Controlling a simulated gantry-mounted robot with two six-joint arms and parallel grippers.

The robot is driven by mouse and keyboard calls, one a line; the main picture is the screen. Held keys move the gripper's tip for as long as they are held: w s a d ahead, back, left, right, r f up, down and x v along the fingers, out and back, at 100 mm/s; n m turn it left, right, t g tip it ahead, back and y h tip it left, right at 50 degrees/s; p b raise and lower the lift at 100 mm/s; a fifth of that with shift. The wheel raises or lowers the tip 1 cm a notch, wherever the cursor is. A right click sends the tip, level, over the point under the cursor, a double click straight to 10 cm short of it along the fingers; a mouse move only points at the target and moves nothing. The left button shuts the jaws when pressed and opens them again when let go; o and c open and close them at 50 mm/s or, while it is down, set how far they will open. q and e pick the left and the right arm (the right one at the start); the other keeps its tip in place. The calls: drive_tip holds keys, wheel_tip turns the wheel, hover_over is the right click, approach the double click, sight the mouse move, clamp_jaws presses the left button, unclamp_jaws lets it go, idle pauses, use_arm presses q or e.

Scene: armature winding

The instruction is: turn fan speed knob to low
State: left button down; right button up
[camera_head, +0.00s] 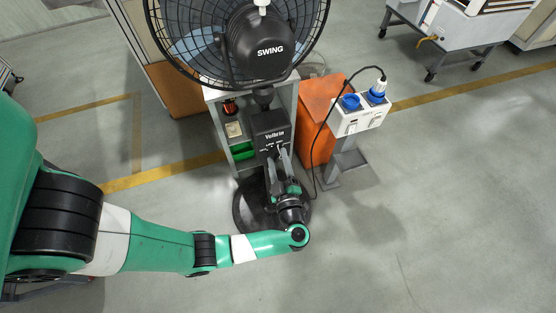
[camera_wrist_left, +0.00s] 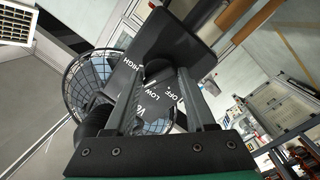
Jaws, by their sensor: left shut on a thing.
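The fan's black control box (camera_head: 268,128) sits on the fan's pole below the caged fan head (camera_head: 258,42). In the left wrist view the box (camera_wrist_left: 180,45) carries white HIGH, LOW and OFF marks. The dark fan speed knob (camera_wrist_left: 157,69) sits among these marks, between my fingertips. My left gripper (camera_head: 279,156) reaches up to the front of the box. In the wrist view its two fingers (camera_wrist_left: 157,76) are shut on the knob from either side. The knob's pointer is hidden or too dark to read. My right gripper is not in view.
A grey shelf (camera_head: 290,100) with a green bin (camera_head: 243,150) stands behind the fan. An orange cabinet (camera_head: 318,105) and a socket box (camera_head: 361,116) with a hanging cable are to the right. The round fan base (camera_head: 244,205) is on the floor. Floor at lower right is clear.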

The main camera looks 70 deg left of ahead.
use_arm(q)
drive_tip(key=shift+f+n, duration=0.15)
drive_tip(key=shift+n, duration=0.15)
drive_tip(key=n+b, duration=0.2)
drive_tip(key=n, duration=0.1)
drive_tip(key=shift+f, duration=0.25)
drive_tip(key=shift+n+y+b, duration=0.4)
drive_tip(key=shift+n+b, duration=1)
drive_tip(key=shift+n, duration=0.8)
drive_tip(key=shift+g, duration=0.3)
drive_tip(key=shift+c, duration=1.4)
unclamp_jaws()
drive_tip(key=shift+r, duration=0.1)
drive_tip(key=shift+d, duration=0.1)
